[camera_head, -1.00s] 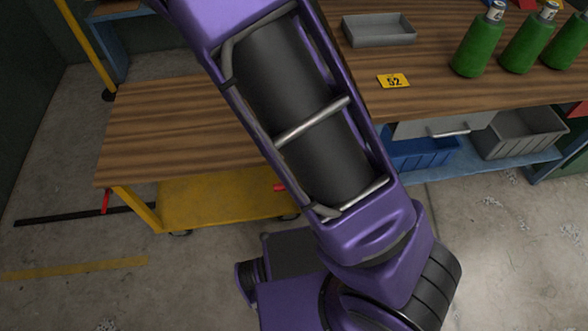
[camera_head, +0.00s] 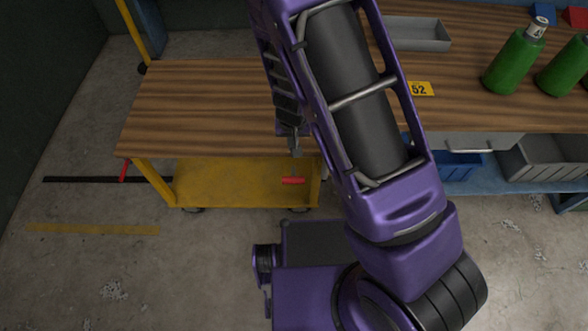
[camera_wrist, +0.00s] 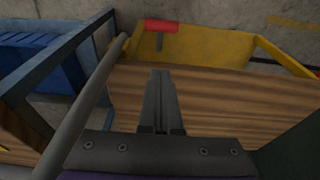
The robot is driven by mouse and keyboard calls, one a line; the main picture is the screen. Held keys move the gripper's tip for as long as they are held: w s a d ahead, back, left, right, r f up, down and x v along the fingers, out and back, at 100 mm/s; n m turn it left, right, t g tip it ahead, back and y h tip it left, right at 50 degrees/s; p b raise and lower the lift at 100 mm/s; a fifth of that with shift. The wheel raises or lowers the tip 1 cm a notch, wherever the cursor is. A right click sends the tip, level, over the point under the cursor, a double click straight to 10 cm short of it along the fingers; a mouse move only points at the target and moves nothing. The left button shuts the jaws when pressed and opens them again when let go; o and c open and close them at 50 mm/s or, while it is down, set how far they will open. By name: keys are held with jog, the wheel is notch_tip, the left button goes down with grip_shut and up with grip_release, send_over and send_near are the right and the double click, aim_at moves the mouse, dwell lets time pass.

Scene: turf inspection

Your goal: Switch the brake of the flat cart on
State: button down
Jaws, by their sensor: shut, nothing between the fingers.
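The flat cart has a wooden top (camera_head: 190,100) and a yellow lower deck (camera_head: 225,185). A red-gripped lever (camera_head: 293,180) shows at the cart's right part, below the top's front edge. It also shows in the wrist view (camera_wrist: 161,26), on a short grey stem by the yellow frame. My gripper (camera_head: 296,152) is shut and empty, just above the lever in the head view. In the wrist view its fingertips (camera_wrist: 161,73) lie over the wooden top in the picture, apart from the red grip. A second small red piece (camera_head: 124,171) shows by the cart's left leg.
A workbench to the right holds a grey tray (camera_head: 418,33), a yellow 52 tag (camera_head: 420,89) and green bottles (camera_head: 514,60). Blue (camera_head: 460,168) and grey bins (camera_head: 545,158) sit below. In the wrist view a grey bar (camera_wrist: 85,105) runs left of my gripper. Floor in front is mostly clear.

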jog(key=shift+f, duration=0.1)
jog(key=b, duration=0.4)
send_over(293, 176)
jog(key=w, duration=0.1)
notch_tip(293, 176, down, 10)
jog(key=shift+w+d+f, duration=0.1)
jog(key=shift+w+f, duration=0.05)
jog(key=shift+f, duration=0.1)
jog(key=shift+s+f+b, duration=0.55)
jog(key=shift+s+f, duration=0.2)
jog(key=shift+f, duration=0.1)
jog(key=shift+s+f, duration=0.35)
